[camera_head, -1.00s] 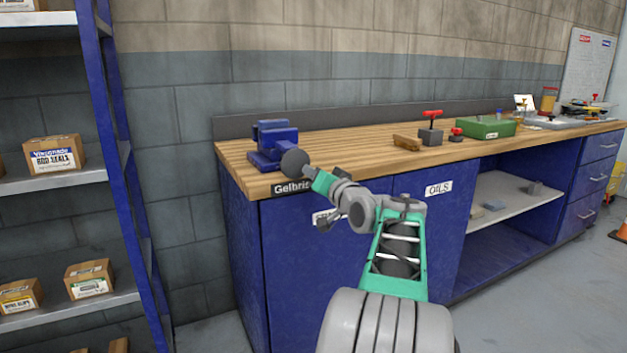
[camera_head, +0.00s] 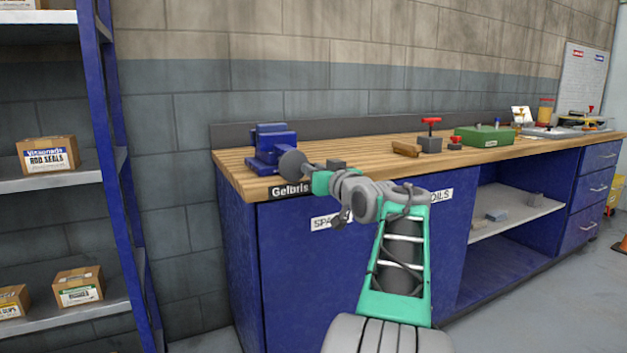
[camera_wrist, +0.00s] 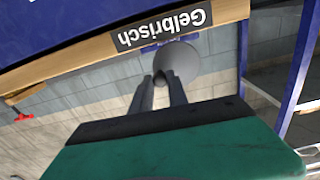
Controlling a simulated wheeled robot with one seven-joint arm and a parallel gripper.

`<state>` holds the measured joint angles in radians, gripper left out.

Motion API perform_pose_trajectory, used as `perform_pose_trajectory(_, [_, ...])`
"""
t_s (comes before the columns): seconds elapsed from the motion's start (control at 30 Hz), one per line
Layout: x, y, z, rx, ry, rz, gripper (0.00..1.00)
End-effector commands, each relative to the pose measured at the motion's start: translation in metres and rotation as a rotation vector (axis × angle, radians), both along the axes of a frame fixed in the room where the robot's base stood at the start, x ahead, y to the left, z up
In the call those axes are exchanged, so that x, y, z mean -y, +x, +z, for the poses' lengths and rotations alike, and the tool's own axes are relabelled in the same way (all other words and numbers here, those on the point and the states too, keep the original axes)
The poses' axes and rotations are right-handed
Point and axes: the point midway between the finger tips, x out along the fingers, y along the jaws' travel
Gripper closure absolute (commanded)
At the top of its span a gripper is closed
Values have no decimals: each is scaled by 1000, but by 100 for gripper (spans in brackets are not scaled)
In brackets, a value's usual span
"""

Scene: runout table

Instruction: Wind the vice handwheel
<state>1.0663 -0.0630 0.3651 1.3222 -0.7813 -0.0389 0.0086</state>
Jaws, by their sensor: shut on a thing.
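The blue vice (camera_head: 268,143) stands at the left end of the wooden bench top. Its round grey handwheel (camera_head: 292,162) faces the front of the bench. My gripper (camera_head: 308,168) reaches it from the right. In the wrist view, which is upside down, the two grey fingers of my gripper (camera_wrist: 160,80) are shut on a small grip at the handwheel's (camera_wrist: 184,58) hub or face; I cannot tell which. Only a little of the vice's blue body (camera_wrist: 152,46) shows behind the wheel there. The wheel's turn angle cannot be read.
The bench top (camera_head: 370,155) is clear just right of the vice. Further right are a wooden block (camera_head: 406,149), a grey block with a red handle (camera_head: 431,142) and a green box (camera_head: 484,136). A blue shelf rack (camera_head: 113,150) with cartons stands at the left.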

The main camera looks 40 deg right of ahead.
Motion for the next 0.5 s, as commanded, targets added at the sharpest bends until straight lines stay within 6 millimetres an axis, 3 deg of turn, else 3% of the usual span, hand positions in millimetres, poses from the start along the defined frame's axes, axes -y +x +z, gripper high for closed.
perform_pose_trajectory(0.5, [1, 0, 3, -30, -98, -2, 100])
